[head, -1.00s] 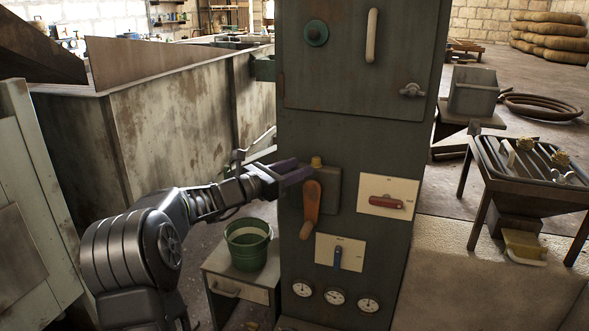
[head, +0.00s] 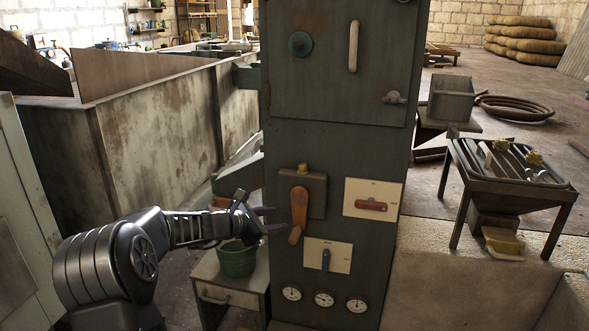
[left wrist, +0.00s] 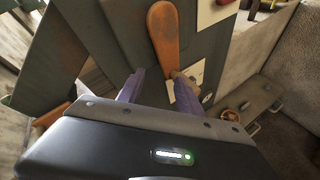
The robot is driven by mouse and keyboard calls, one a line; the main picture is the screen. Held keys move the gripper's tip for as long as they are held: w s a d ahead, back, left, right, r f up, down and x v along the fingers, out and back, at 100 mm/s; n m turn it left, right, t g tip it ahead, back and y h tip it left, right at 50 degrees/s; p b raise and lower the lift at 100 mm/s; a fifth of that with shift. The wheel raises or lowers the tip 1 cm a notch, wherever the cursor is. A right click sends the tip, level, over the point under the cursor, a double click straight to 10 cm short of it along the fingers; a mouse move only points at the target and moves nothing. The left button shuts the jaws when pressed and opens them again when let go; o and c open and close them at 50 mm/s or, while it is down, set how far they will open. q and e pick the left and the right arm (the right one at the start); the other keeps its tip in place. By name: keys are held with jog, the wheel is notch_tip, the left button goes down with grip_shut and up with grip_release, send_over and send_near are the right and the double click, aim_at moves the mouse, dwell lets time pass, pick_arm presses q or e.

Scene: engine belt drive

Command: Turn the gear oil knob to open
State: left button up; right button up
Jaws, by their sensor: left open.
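The tall dark green cabinet (head: 340,100) carries the controls; no label says which is the gear oil knob. An orange lever (head: 299,207) with a wooden grip (head: 295,236) hangs down from a box with a yellow cap (head: 302,169). A red handle (head: 371,206) lies level on a white plate, and a blue handle (head: 326,260) stands upright on a lower plate. My left gripper (head: 272,219) is open, just left of the lever's lower end. In the left wrist view the lever (left wrist: 163,35) shows beyond the two purple fingers; contact cannot be told. My right gripper is not in view.
Several gauges (head: 324,299) sit low on the cabinet. A green bucket (head: 237,259) stands on a small drawer stand (head: 226,297) below my left arm. A round teal knob (head: 300,44) and pale handle (head: 353,46) are higher up. A rusty trough wall (head: 160,125) stands left.

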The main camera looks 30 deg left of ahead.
pick_arm(q)
jog(key=s+a+f+m+g+y+p, duration=0.2)
jog(key=s+f+m+g+y+p, duration=0.2)
jog(key=f+m+p, duration=0.45)
jog(key=m+t+y+p, duration=0.3)
jog(key=m+t, duration=0.5)
jog(key=m, duration=1)
send_near(302, 168)
jog(key=shift+w+a, duration=0.2)
jog(key=shift+w, duration=0.1)
jog(key=shift+p+x, duration=0.75)
jog(key=shift+x, duration=3.2)
